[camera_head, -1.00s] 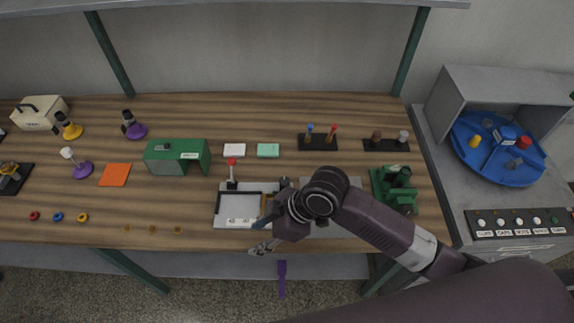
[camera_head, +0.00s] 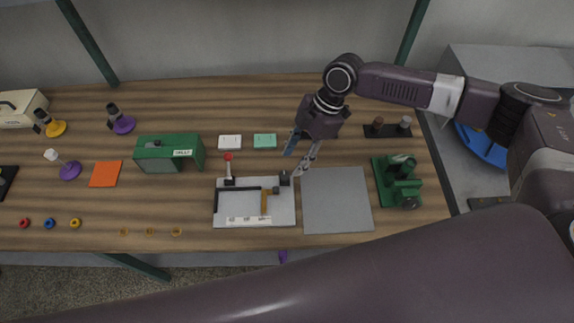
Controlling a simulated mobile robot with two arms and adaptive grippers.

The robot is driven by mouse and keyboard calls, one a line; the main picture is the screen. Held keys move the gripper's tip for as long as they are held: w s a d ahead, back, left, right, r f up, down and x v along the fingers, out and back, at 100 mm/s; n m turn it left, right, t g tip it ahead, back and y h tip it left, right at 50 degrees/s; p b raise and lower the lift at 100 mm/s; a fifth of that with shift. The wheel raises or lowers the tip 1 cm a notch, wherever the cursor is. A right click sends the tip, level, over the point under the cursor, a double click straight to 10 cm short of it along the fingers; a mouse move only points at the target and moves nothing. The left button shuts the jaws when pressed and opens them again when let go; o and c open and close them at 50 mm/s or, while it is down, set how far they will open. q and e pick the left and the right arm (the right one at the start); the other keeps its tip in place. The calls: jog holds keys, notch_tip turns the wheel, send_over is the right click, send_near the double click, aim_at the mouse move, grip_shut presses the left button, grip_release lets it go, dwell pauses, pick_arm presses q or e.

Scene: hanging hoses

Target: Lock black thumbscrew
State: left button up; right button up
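A light grey board (camera_head: 236,209) lies near the front middle of the table. It carries a black bar, a small orange-yellow upright piece (camera_head: 264,204), a red-topped lever (camera_head: 228,166) at its back left and a small black knob-like piece (camera_head: 285,178) at its back right corner. That piece may be the black thumbscrew; it is too small to tell whether it is locked. My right gripper (camera_head: 296,160) is above and just behind this corner, fingers apart and pointing down, with nothing between them. It appears not to touch the black piece. My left gripper is not in view.
A bare grey plate (camera_head: 336,200) lies right of the board, then a green vise-like device (camera_head: 399,182). A green housing (camera_head: 168,152), a white block (camera_head: 230,142) and a mint block (camera_head: 265,141) stand behind. My arm covers the right side.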

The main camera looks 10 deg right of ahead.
aim_at(285, 174)
jog(key=p+x, duration=0.1)
jog(key=x, duration=0.4)
jog(key=shift+f, duration=0.3)
grip_shut()
jog(key=shift+s+a+r+m+p, duration=0.15)
jog(key=shift+m+p, duration=0.15)
jog(key=shift+p, duration=0.25)
jog(key=shift+m+t, duration=0.3)
jog(key=shift+m, duration=0.1)
